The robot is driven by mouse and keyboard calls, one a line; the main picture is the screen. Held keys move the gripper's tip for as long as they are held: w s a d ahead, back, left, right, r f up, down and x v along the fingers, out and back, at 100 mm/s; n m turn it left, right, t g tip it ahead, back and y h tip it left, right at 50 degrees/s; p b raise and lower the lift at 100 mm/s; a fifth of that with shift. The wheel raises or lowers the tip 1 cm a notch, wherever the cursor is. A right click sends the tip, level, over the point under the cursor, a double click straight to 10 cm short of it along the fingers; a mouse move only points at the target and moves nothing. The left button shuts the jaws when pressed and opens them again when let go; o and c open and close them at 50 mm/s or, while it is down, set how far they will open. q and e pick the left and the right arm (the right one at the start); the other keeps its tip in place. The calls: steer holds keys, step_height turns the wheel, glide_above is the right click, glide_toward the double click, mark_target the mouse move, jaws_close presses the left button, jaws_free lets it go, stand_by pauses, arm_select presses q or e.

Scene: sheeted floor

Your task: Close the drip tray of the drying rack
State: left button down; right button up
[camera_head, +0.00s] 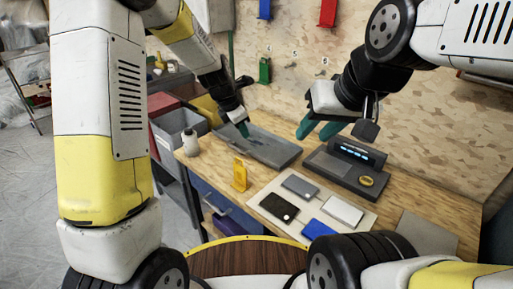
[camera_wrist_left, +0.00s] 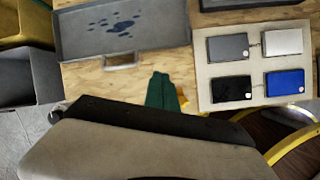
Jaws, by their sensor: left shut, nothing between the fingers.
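A shallow grey tray (camera_head: 283,157) with dark blue spots lies on the wooden bench. In the left wrist view the tray (camera_wrist_left: 75,45) shows a pale handle (camera_wrist_left: 119,64) on its near edge. No drying rack can be made out clearly. My left gripper (camera_head: 244,130) is shut and empty, over the tray's left part in the head view. In the left wrist view its green fingertips (camera_wrist_left: 164,82) appear to the right of the handle; contact cannot be told. My right gripper (camera_head: 320,130) has its green fingers apart, above the dark device with a display.
The device (camera_head: 345,167) stands right of the tray. A pale board (camera_head: 300,227) carries several flat cards. Grey bins (camera_head: 178,122) are at left. A blue drawer (camera_head: 225,205) is under the bench.

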arm_select(q)
steer(key=w+d+f+n, duration=0.1)
steer(key=f, duration=0.4)
steer(key=w+d+f+n, duration=0.1)
steer(key=w+d+f, duration=0.1)
steer(key=f, duration=0.3)
steer(key=w+d+f+n, duration=0.2)
steer(key=f, duration=0.4)
steer(key=shift+w+d+f, duration=0.1)
steer(key=shift+w+d, duration=0.05)
steer(key=shift+d, duration=0.05)
